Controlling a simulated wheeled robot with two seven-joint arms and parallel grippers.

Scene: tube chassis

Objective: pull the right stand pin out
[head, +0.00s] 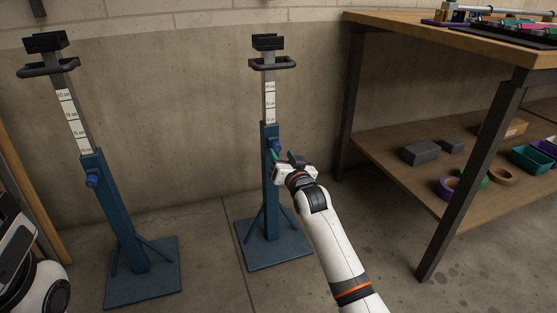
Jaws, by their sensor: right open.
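The right stand (269,195) is a blue post on a square base, with a grey inner column carrying a height scale and a black cradle on top. Its pin (277,146) is a blue knob on the right side of the post. My right gripper (281,157) is open just below and beside the pin; whether its fingers touch the pin I cannot tell. The left stand (115,215) is alike, with its own blue pin (92,181). Only part of my left arm shows at the left edge; its gripper is out of view.
A wooden workbench (445,38) with dark metal legs stands at the right. Its lower shelf (395,165) holds grey boxes (420,152), tape rolls (501,175) and a green bin (531,159). A concrete wall is close behind the stands. The floor between the stands is clear.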

